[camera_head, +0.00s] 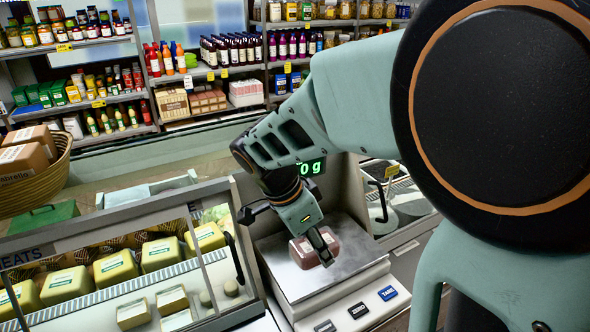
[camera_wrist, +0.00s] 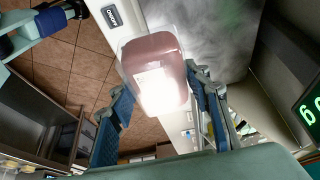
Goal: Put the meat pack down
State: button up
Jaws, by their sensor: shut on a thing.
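The meat pack (camera_head: 302,252) is a reddish-brown sealed pack with a pale label. My gripper (camera_head: 318,244) is shut on it over the grey metal pan (camera_head: 350,262) of the scale. In the wrist view the pack (camera_wrist: 152,60) sits between the two fingers of my gripper (camera_wrist: 160,100), with glare on its label. One finger hides part of the pack in the head view. I cannot tell whether its underside touches the pan. The scale's green display (camera_head: 311,168) is partly hidden by my arm; a 0 and a g show.
A glass-fronted case (camera_head: 120,262) with yellow packs stands left of the scale. Buttons (camera_head: 358,309) line the scale's front. A wicker basket (camera_head: 45,187) with boxes is at far left. Stocked shelves (camera_head: 200,70) stand behind. Bare pan shows around the pack.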

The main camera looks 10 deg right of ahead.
aim_at(327, 238)
jog(key=w+d+f, duration=0.2)
jog(key=w+d, duration=0.1)
jog(key=shift+w+d+p, duration=0.1)
jog(key=shift+w+p, duration=0.05)
jog(key=shift+p, duration=0.15)
jog(key=w+d+f, duration=0.1)
jog(key=f, duration=0.1)
jog(key=w+d+f+b, duration=0.1)
jog(key=w+d+f, duration=0.1)
jog(key=f, duration=0.1)
jog(key=shift+w+f, duration=0.1)
jog(key=shift+f, duration=0.2)
jog(key=shift+w+f+b, duration=0.15)
jog(key=shift+f+b, duration=0.85)
jog(key=shift+f, duration=0.65)
jog(key=shift+f, duration=0.15)
jog(key=o, duration=1.4)
jog(key=shift+c, duration=0.2)
